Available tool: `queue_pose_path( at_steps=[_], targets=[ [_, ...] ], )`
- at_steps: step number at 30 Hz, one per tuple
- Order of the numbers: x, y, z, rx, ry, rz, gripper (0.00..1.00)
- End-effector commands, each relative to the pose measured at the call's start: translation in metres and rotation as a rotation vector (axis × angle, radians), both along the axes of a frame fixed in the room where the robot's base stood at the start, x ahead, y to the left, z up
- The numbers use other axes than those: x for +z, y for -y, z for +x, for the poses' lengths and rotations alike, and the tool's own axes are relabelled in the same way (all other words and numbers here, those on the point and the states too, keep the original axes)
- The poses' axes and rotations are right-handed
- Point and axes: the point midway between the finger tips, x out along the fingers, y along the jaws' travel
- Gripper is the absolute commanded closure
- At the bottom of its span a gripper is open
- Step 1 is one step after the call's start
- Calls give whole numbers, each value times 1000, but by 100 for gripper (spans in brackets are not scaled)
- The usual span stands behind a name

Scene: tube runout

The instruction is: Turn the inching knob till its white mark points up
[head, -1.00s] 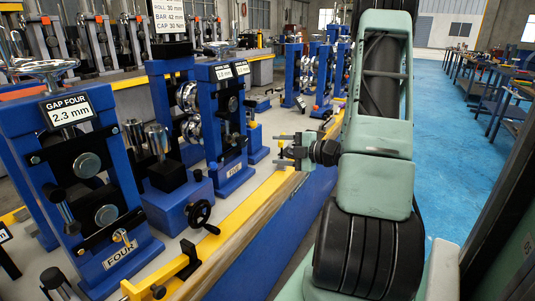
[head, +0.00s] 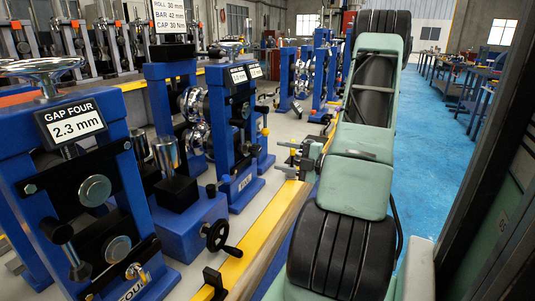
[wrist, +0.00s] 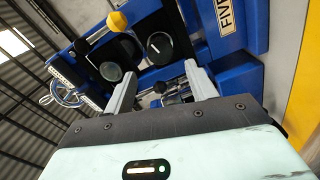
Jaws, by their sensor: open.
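The inching knob appears to be the dark round knob (wrist: 160,46) with a short white mark, on the blue stand (wrist: 230,65) in the wrist view. The mark runs at a slant in this tilted picture; which end is its tip I cannot tell. My gripper (wrist: 163,82) is open, with its two fingers apart and nothing between them. The knob lies beyond the fingertips, clear of them. In the head view my gripper (head: 300,158) is beside the yellow rail, right of the blue stands; the knob is not clear there.
In the head view a black handwheel (head: 217,237) stands out near the yellow rail (head: 275,215). A blue floor aisle (head: 440,150) is open at right.

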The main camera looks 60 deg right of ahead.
Motion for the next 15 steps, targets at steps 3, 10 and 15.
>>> queue_pose_path(
  at_steps=[3, 10, 15],
  targets=[
    [1, -2, 13, 3, 1, 1, 44],
    [1, -4, 40, 3, 0, 1, 44],
    [1, -6, 59, 2, 0, 3, 44]
  ],
)
